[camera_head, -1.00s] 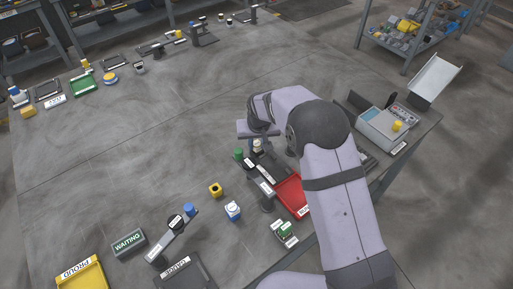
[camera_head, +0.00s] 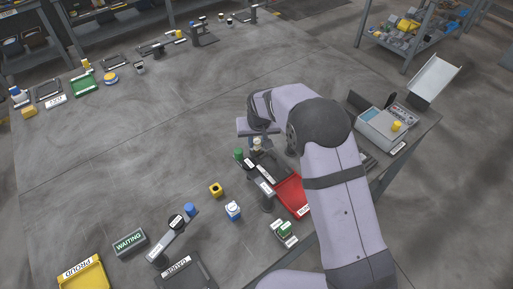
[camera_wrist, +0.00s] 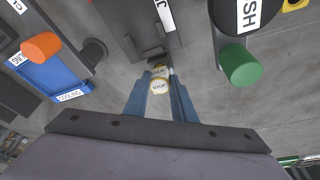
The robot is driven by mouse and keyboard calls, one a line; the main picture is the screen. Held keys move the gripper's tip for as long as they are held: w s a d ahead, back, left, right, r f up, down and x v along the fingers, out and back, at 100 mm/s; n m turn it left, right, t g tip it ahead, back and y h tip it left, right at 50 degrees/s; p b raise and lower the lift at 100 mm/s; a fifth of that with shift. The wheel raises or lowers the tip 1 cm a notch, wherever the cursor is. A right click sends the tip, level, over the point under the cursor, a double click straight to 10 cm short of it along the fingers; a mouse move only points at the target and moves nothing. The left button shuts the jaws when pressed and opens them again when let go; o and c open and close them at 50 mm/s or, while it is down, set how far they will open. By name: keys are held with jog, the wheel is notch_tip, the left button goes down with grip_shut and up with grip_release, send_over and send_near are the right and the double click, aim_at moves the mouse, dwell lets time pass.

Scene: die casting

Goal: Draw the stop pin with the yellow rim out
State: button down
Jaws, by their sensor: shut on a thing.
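In the wrist view, a stop pin with a yellow rim and a white face marked STOP (camera_wrist: 159,87) sits between the two blue fingers of my gripper (camera_wrist: 160,84). The fingers are shut on it. A second pale, yellowish disc with a label (camera_wrist: 158,71) shows just beyond it, at the foot of a grey block (camera_wrist: 150,30). I cannot tell whether the held pin is still in a hole. In the head view, my gripper (camera_head: 258,132) is over the fixture, with a cream-coloured knob (camera_head: 257,144) right under it.
A green knob (camera_wrist: 240,65) stands right of my gripper in the wrist view. An orange knob (camera_wrist: 40,47) and a blue tray (camera_wrist: 62,76) lie left. In the head view, a red tray (camera_head: 291,199) is close by; the table left of my arm is largely clear.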

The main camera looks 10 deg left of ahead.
aim_at(255, 140)
jog(key=shift+r+p, duration=1.1)
jog(key=shift+r, duration=0.6)
jog(key=shift+s+a+r, duration=0.15)
jog(key=shift+a, duration=0.15)
jog(key=s+a+r+n+p, duration=0.3)
jog(key=s+a+r+p, duration=0.3)
jog(key=a, duration=0.5)
jog(key=s+a+r+n+y, duration=0.1)
jog(key=s+a+r+n, duration=0.15)
jog(key=s, duration=0.55)
jog(key=shift+s+d+f+m+h+p, duration=0.15)
jog(key=shift+s+d+f+m, duration=0.45)
jog(key=shift+m, duration=0.3)
jog(key=shift+s+d+f+m+h+p, duration=0.1)
jog(key=shift+s+d+f+m+h, duration=0.1)
jog(key=shift+s+d+f+m, duration=0.55)
jog(key=shift+s+d+f+m+h+p, duration=0.15)
jog(key=shift+f+m, duration=0.4)
jog(key=shift+m, duration=0.55)
